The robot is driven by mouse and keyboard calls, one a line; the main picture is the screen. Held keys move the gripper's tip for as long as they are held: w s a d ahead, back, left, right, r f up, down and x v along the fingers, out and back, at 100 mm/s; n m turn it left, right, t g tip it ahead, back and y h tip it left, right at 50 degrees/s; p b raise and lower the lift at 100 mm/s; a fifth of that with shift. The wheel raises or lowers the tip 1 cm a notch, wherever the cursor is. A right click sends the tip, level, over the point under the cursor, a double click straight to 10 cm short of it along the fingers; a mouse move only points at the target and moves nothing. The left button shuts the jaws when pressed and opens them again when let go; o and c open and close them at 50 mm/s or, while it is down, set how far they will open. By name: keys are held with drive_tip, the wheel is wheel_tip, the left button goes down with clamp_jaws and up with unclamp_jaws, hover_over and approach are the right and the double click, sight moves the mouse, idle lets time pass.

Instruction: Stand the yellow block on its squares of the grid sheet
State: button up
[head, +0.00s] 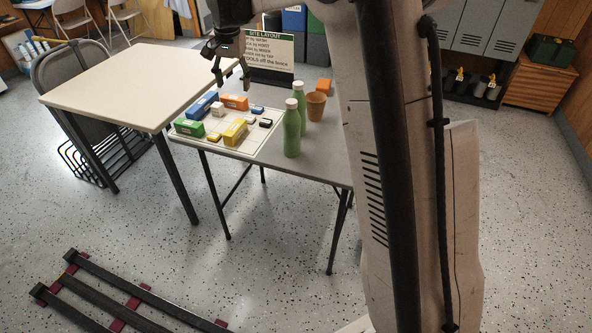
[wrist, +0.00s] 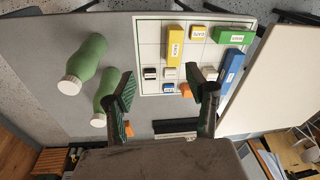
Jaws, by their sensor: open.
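The larger yellow block (head: 236,132) lies on its long side near the front right of the white grid sheet (head: 247,153). Its labelled face shows in the wrist view (wrist: 174,48), ahead of the fingertips. A smaller yellow block (head: 214,136) lies just left of it; it also shows in the wrist view (wrist: 198,32). My gripper (head: 232,85) is open and empty, above the back of the sheet and apart from the blocks. In the wrist view my gripper (wrist: 162,82) has its fingers wide apart. The sheet's printed lines are partly covered by blocks.
Green (head: 188,127), blue (head: 201,105) and orange (head: 234,101) blocks lie on the sheet, with small white, black and blue ones. Two green bottles (head: 292,130) and an orange-brown cup (head: 316,107) stand right of it. A layout sign (head: 268,48) stands behind. A bare cream table (head: 130,85) adjoins left.

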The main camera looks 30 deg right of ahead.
drive_tip(key=s+r+n+t, duration=0.15)
drive_tip(key=s+r, duration=0.25)
drive_tip(key=s, duration=0.6)
drive_tip(key=s+r+n+t, duration=0.1)
drive_tip(key=s+r+n, duration=0.15)
drive_tip(key=s, duration=0.75)
drive_tip(key=s+f+n+t, duration=0.1)
drive_tip(key=s+f, duration=0.2)
drive_tip(key=s, duration=0.7)
drive_tip(key=s+f+n+t, duration=0.2)
drive_tip(key=s+f, duration=0.2)
drive_tip(key=s, duration=0.6)
drive_tip(key=shift+s, duration=0.2)
